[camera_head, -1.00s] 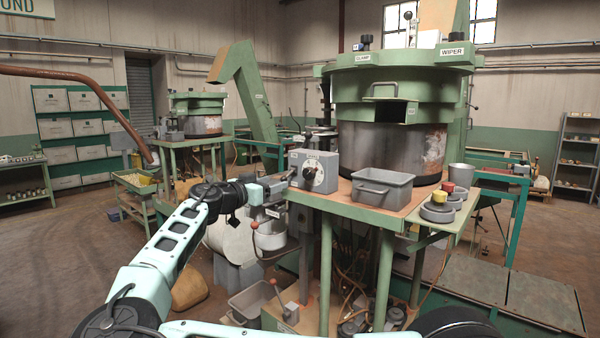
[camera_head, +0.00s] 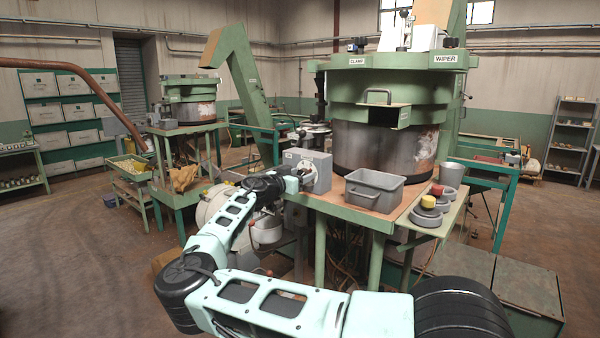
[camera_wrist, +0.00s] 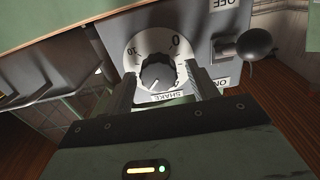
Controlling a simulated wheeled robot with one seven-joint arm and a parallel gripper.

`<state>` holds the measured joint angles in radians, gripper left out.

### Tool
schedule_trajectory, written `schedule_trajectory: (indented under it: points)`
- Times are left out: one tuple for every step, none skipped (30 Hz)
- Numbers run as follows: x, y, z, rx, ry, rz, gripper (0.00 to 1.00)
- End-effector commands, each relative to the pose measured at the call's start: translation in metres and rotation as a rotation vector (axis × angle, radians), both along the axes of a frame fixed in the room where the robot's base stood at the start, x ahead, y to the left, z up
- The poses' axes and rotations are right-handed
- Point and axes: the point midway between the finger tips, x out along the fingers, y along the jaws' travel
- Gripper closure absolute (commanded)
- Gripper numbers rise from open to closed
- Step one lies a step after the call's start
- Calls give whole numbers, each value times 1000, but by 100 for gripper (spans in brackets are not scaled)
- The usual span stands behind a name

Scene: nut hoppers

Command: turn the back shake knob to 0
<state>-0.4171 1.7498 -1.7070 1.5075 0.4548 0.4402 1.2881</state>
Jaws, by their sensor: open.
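The shake knob (camera_wrist: 158,74) is a dark round knob on a white numbered dial (camera_wrist: 136,66). The dial is on a grey control box (camera_head: 322,170) at the corner of the near machine's table. In the wrist view the dial and its SHAKE label (camera_wrist: 180,96) appear upside down. The 0 is at the upper right of the dial, and a pale pointer mark on the knob faces roughly the picture's bottom. My gripper (camera_wrist: 159,76) is open, one finger on each side of the dial, facing the knob. I cannot tell whether the fingers touch the box.
A lever with a black ball (camera_wrist: 256,45) between ON and OFF labels sits close to my right finger in the wrist view. A grey bin (camera_head: 375,190) stands on the table right of the box. The green hopper machine (camera_head: 400,90) rises behind. A similar machine (camera_head: 190,103) stands farther left.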

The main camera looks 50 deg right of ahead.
Motion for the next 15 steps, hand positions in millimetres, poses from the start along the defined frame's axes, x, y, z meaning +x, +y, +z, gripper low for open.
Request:
schedule_trajectory:
  points:
    - [0,-1,0,0,0,0,41]
    - [0,-1,0,0,0,0,41]
    - [0,-1,-1,0,0,0,41]
    - [0,-1,-1,0,0,0,41]
    - [0,-1,-1,0,0,0,41]
    - [0,0,-1,0,0,0,41]
    - [0,0,-1,0,0,0,47]
    - [0,0,-1,0,0,0,55]
    - [0,0,0,0,0,-1,66]
    - [0,0,0,0,0,-1,75]
    - [0,0,0,0,0,0,83]
    - [0,0,0,0,0,0,86]
    - [0,0,0,0,0,0,86]
    - [0,0,0,0,0,0,86]
    - [0,0,0,0,1,0,86]
